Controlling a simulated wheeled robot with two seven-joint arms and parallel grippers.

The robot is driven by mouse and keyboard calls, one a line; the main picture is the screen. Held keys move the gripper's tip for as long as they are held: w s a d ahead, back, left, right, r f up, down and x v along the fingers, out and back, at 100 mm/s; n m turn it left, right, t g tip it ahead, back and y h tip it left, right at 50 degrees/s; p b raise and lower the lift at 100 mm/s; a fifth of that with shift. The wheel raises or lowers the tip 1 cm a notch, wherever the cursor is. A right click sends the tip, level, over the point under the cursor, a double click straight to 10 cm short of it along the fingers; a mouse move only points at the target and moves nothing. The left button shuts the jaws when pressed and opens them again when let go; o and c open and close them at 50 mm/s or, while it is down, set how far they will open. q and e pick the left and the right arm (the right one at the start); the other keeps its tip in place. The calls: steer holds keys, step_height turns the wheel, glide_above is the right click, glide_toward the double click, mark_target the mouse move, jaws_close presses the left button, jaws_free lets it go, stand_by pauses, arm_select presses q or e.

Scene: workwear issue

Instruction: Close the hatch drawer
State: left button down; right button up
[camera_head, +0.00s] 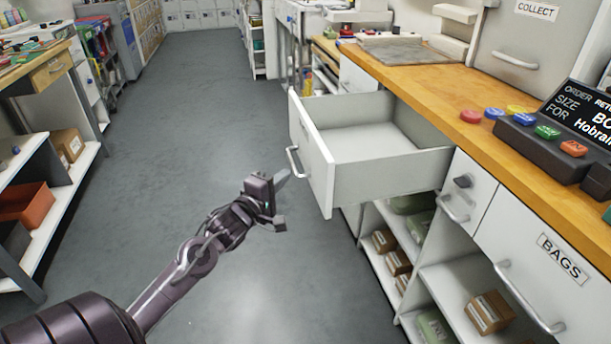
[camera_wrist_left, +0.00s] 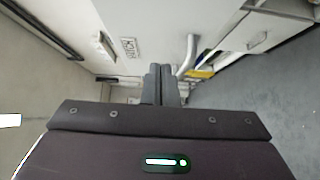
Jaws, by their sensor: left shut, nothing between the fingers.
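The hatch drawer is a white drawer (camera_head: 385,168) pulled well out from under the wooden counter, and it looks empty inside. Its front carries a grey bar handle (camera_head: 293,162). In the left wrist view the drawer front (camera_wrist_left: 165,25) shows a label reading HATCH (camera_wrist_left: 129,48), and the handle (camera_wrist_left: 187,55) is just right of my fingers. My left gripper (camera_head: 285,176) is in front of the drawer front, near the handle. Its fingers (camera_wrist_left: 162,84) are shut together and empty. I cannot tell whether they touch the drawer front. My right gripper is not in view.
The wooden counter (camera_head: 430,90) holds a dark order display (camera_head: 575,120) with coloured buttons. Below are a BAGS drawer (camera_head: 555,250) and shelves with small boxes (camera_head: 488,312). Grey floor (camera_head: 190,130) is clear along the aisle. Shelving with an orange bin (camera_head: 25,203) stands at left.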

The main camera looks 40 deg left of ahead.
mark_target(312, 163)
arm_select(q)
steer(key=w, duration=0.1)
steer(key=w+d, duration=0.1)
steer(key=w, duration=0.1)
steer(key=w+b, duration=0.1)
steer(key=shift+w+d, duration=0.35)
steer(key=shift+d, duration=0.05)
steer(key=shift+w+d, duration=0.3)
steer(key=shift+w, duration=0.1)
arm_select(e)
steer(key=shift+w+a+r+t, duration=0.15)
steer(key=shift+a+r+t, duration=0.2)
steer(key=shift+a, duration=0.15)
